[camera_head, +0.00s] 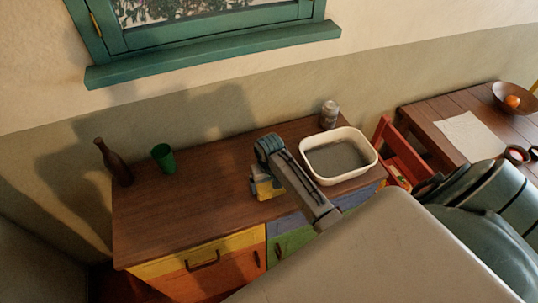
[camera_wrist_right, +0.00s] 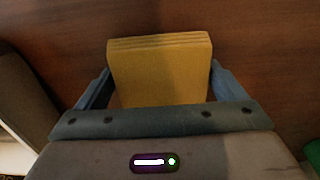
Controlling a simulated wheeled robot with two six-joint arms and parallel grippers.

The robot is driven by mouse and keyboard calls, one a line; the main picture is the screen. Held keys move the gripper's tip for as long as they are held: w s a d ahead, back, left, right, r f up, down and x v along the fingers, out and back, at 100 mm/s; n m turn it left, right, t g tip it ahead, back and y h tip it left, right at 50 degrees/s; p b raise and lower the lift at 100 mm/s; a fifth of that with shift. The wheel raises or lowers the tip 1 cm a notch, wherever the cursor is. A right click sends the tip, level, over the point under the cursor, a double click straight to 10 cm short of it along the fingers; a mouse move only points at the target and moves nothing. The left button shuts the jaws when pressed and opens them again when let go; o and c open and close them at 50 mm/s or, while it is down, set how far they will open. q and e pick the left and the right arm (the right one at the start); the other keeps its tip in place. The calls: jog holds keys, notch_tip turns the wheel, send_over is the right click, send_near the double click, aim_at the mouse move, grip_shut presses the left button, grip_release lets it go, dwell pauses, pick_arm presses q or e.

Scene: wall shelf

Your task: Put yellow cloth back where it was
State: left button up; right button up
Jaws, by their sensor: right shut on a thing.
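The yellow cloth (camera_wrist_right: 160,70) is a folded block with layered edges. In the right wrist view it sits between the two blue fingers of my right gripper (camera_wrist_right: 158,85), which is shut on it. In the head view the yellow cloth (camera_head: 267,190) shows low at the end of my right gripper (camera_head: 264,188), over the middle of the wooden cabinet top (camera_head: 200,215). I cannot tell whether the cloth touches the wood. My left gripper is not in view.
A white basin (camera_head: 372,166) with a grey inside stands right of my gripper, with a small jar (camera_head: 329,114) behind it. A green cup (camera_head: 163,158) and a brown bottle (camera_head: 115,162) stand at the left. The cabinet top's left front is clear. A red chair (camera_head: 384,130) adjoins the right end.

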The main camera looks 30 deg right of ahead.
aim_at(269, 182)
jog(key=shift+f, duration=0.1)
jog(key=o, duration=0.7)
notch_tip(269, 182, up, 6)
jog(key=b, duration=0.2)
jog(key=shift+w+b, duration=0.1)
jog(key=shift+b, duration=0.3)
notch_tip(269, 182, up, 4)
jog(key=shift+r, duration=0.15)
jog(key=r+p, duration=0.2)
jog(key=shift+p, duration=0.4)
